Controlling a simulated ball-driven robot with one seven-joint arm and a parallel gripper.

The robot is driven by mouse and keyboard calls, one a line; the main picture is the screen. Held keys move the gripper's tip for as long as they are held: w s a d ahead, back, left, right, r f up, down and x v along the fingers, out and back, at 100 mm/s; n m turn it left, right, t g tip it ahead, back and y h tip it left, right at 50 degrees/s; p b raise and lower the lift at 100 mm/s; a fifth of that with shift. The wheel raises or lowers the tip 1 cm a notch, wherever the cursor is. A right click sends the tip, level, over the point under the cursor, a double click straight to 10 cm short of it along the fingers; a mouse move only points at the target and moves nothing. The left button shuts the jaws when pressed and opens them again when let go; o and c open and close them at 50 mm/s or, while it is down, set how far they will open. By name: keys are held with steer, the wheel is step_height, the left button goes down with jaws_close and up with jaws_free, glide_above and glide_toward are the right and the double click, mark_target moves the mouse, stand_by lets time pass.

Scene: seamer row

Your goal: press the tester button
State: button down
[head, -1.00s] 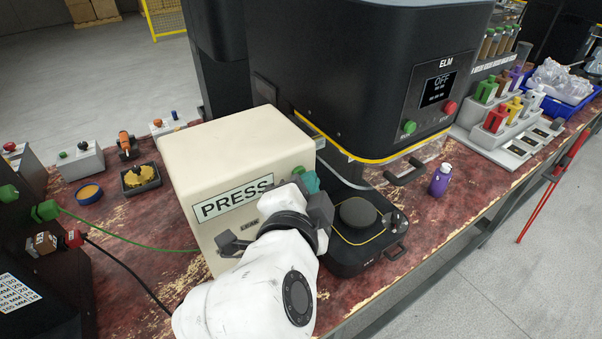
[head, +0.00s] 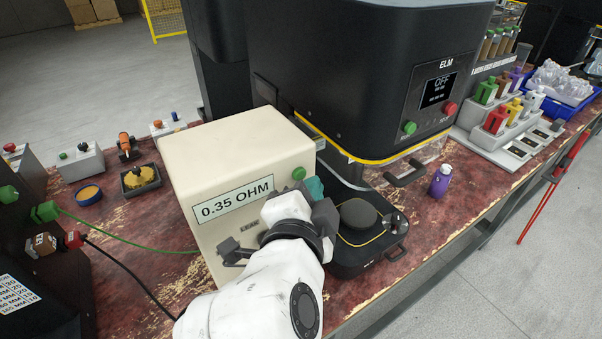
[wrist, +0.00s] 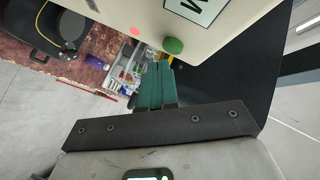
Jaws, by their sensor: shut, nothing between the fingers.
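The tester is a cream box (head: 240,150) on the bench in the head view. Its front display (head: 233,200) reads "0.35 OHM". The tester's round green button (head: 298,173) is near the upper right corner of that front face. It also shows in the wrist view as a green knob (wrist: 173,46), just beyond my fingertips. My gripper (head: 315,188) has teal fingers that are shut and empty. In the wrist view the fingertips (wrist: 160,66) point toward the button, with a small gap visible between them. A pinkish-red spot (wrist: 134,31) shows on the box beside the button.
A black ELM machine (head: 350,80) stands behind and right of the tester, with a black round pad (head: 358,214) in front. A purple bottle (head: 440,180) stands farther right. Green and black cables cross the bench at left. A blue tray (head: 560,105) is at far right.

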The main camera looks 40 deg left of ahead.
steer(key=shift+d, duration=0.15)
steer(key=d, duration=0.1)
steer(key=s+d, duration=0.1)
steer(key=d, duration=0.1)
steer(key=s+d, duration=0.1)
steer(key=shift+d+p, duration=0.3)
stand_by(0.3)
stand_by(0.4)
steer(key=d+f+n+g+h, duration=0.1)
steer(key=d+f+g+h, duration=0.2)
steer(key=d+f, duration=0.85)
steer(key=d+f+n+g+h, duration=0.25)
steer(key=d+f, duration=0.55)
steer(key=d, duration=0.6)
steer(key=s+d+f+n+g, duration=0.1)
steer(key=s+d+f+g, duration=0.3)
steer(key=s+d+f, duration=0.2)
steer(key=s+d+f+n+g, duration=0.2)
steer(key=s+d+f, duration=0.4)
steer(key=s+d, duration=0.5)
steer(key=s+g, duration=0.1)
steer(key=s, duration=0.2)
steer(key=shift+s+f+g+h, duration=0.25)
steer(key=shift+f+g+h, duration=0.05)
steer(key=shift+g+h, duration=0.05)
